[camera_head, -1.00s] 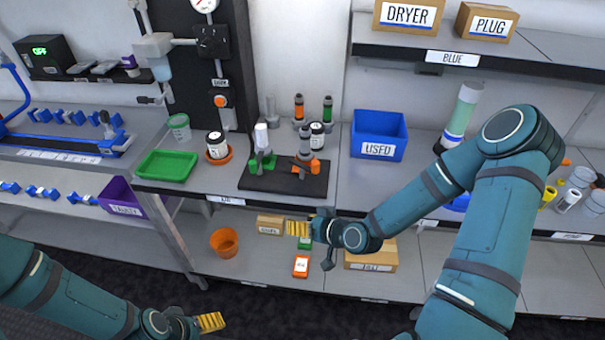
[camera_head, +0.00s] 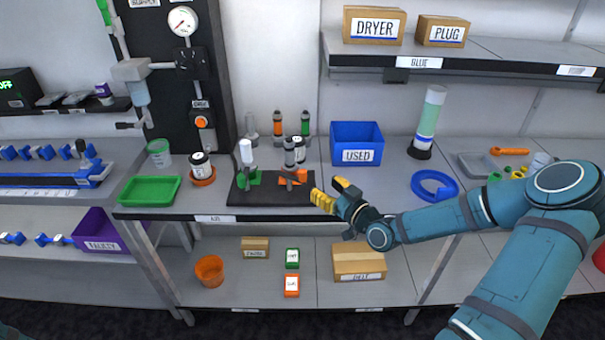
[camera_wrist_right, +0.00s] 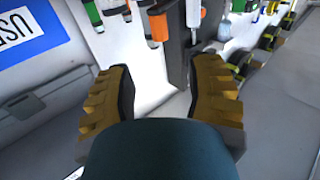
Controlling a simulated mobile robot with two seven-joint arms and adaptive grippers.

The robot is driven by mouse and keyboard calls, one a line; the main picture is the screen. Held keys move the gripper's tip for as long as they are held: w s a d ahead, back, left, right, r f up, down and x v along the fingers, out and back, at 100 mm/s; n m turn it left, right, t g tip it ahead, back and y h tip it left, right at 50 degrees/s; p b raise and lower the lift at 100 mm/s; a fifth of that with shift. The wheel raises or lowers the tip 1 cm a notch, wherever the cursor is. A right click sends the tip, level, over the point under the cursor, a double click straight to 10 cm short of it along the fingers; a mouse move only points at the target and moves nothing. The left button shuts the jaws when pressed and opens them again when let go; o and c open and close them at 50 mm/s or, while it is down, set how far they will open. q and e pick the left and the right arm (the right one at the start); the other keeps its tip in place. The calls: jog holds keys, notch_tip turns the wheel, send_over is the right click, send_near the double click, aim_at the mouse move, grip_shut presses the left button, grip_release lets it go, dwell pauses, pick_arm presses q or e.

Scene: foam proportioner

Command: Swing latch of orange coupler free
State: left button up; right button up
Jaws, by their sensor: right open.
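The orange coupler (camera_head: 293,179) sits at the right end of a black board (camera_head: 262,195) on the bench, at the foot of an upright grey-and-dark cylinder (camera_head: 289,156). Its latch is too small to make out. A green coupler (camera_head: 250,179) sits on the board's left part below a white-topped cylinder (camera_head: 246,152). My right gripper (camera_head: 324,188) is open and empty, just right of the board and apart from the orange coupler. In the right wrist view its yellow fingers (camera_wrist_right: 165,75) are spread, with nothing between them. My left gripper is out of view.
The blue USED bin (camera_head: 357,146) stands behind my right gripper. A green tray (camera_head: 150,191) and a dark-capped jar (camera_head: 200,166) stand left of the board. Orange- and green-banded cylinders (camera_head: 291,127) stand behind it.

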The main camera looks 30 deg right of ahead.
aim_at(306, 173)
jog(key=w, duration=0.3)
jog(key=w+a, duration=0.1)
jog(key=w, duration=0.2)
jog(key=w+b, duration=0.1)
jog(key=w, duration=0.2)
jog(key=shift+w+a, duration=0.2)
jog(key=shift+w, duration=0.1)
grip_shut()
